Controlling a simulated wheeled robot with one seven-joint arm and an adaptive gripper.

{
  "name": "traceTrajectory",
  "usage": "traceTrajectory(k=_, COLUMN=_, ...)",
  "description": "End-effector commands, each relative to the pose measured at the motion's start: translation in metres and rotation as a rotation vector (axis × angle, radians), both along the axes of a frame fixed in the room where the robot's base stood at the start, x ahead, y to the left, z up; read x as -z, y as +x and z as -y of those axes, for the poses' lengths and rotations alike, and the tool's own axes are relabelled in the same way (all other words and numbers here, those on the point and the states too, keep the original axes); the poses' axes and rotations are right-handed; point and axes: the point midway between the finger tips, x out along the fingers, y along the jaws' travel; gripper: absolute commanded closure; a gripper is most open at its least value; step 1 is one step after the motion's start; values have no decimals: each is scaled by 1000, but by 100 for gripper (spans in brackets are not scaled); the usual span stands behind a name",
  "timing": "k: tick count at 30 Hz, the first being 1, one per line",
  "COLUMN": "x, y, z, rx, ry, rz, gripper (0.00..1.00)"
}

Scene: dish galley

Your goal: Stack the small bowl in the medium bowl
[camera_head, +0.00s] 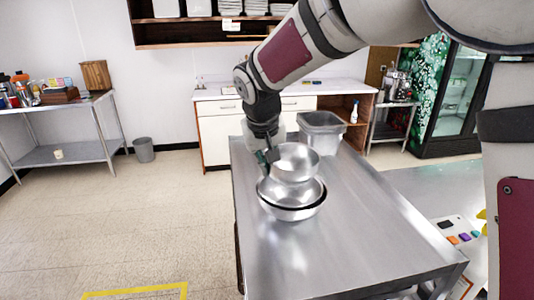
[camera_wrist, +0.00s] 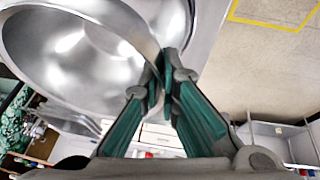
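The small bowl (camera_head: 297,160) is shiny steel. It is tilted slightly and held above the medium bowl (camera_head: 290,211), overlapping its opening in the head view. The medium bowl is a wider steel bowl on the metal table. My gripper (camera_head: 267,157) is at the small bowl's left rim. In the wrist view the teal fingers of my gripper (camera_wrist: 164,72) close on the rim of the small bowl (camera_wrist: 85,60). Part of the medium bowl (camera_wrist: 172,18) shows behind that rim. Whether the two bowls touch is hard to tell.
The steel table (camera_head: 350,235) is bare in front and to the right of the bowls. A grey bin (camera_head: 321,132) stands at its far end, behind the bowls. A white counter (camera_head: 215,93) and a fridge (camera_head: 455,95) are farther back.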

Motion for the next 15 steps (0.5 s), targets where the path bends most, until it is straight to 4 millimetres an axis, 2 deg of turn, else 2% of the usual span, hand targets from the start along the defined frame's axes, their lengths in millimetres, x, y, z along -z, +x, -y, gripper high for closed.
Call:
traceTrajectory(k=6, x=21, y=0, z=0, rx=-1, ry=-1, rz=-2, gripper=100)
traceTrajectory(k=15, x=41, y=0, z=0, rx=-1, ry=0, rz=0, gripper=100)
